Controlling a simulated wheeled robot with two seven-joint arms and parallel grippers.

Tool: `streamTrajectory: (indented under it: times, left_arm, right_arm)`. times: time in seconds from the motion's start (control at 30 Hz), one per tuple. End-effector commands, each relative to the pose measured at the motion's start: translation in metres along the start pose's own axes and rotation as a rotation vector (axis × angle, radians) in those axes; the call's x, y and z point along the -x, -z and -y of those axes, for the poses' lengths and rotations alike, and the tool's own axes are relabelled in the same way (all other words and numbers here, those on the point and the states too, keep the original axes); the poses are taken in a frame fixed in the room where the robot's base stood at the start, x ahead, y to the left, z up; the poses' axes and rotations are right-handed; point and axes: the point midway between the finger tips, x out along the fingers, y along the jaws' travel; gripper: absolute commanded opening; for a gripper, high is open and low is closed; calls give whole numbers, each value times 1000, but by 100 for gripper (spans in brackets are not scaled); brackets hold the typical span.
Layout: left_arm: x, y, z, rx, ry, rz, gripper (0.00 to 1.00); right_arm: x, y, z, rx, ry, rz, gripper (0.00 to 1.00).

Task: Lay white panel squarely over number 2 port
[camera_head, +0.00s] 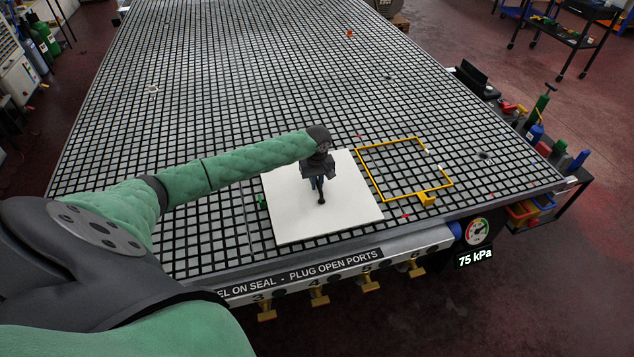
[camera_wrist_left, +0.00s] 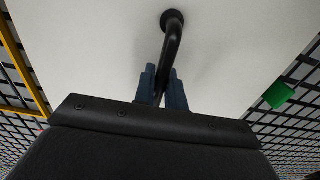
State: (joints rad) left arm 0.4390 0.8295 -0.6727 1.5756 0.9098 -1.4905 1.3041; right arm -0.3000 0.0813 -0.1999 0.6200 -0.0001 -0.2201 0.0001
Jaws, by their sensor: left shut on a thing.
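The white panel (camera_head: 345,212) is a flat square with a black handle (camera_head: 321,199) near its middle. It lies over or close above the grid table, left of a yellow outline; whether it touches the grid I cannot tell. My left gripper (camera_head: 317,184) is shut on the handle. In the left wrist view my left gripper (camera_wrist_left: 162,88) holds the black bent handle (camera_wrist_left: 173,45), which joins the white panel (camera_wrist_left: 230,50). The number 2 port is not readable in view. My right gripper is not in view.
A yellow frame outline (camera_head: 380,184) lies on the grid table (camera_head: 230,100) right of the panel. A green piece (camera_head: 262,202) is at the panel's left edge. A gauge (camera_head: 477,231) reads 75 kPa. Yellow valve handles (camera_head: 319,300) line the front edge. The far grid is mostly clear.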

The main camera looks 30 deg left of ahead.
Motion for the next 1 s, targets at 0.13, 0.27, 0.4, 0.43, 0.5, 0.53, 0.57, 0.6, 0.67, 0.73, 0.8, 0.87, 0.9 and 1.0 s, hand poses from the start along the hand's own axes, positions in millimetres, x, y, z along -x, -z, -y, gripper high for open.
streamTrajectory:
  times: [0.13,0.27,0.4,0.43,0.5,0.53,0.57,0.6,0.67,0.73,0.8,0.87,0.9,1.0]
  left_arm:
    - [-1,1,0,0,-2,-1,0]
    - [-2,1,-1,0,-2,-1,0]
    - [-4,1,-1,0,-2,-1,0]
    - [-5,1,-1,0,-2,-1,0]
    - [-6,1,-1,0,-2,-1,0]
    - [-6,1,-1,0,-2,-1,0]
    - [-6,1,-1,0,-2,-1,0]
    - [-6,1,-1,0,-2,-1,16]
    - [-6,1,-1,0,-2,-1,28]
    - [-7,0,0,0,-1,-1,38]
    - [-7,0,0,0,-1,-1,38]
    - [-7,0,0,0,-1,-1,38]
    - [-7,0,0,0,-1,0,38]
    - [-9,0,0,0,1,1,38]
  right_arm:
    - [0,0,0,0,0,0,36]
    - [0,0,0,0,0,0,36]
    - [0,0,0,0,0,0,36]
    - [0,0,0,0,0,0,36]
    - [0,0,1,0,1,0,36]
    - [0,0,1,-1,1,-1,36]
    - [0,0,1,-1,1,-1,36]
    - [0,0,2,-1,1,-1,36]
    - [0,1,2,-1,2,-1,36]
    - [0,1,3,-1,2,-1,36]
    - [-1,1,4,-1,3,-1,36]
    - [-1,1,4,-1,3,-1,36]
    - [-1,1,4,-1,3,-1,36]
    - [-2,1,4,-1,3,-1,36]
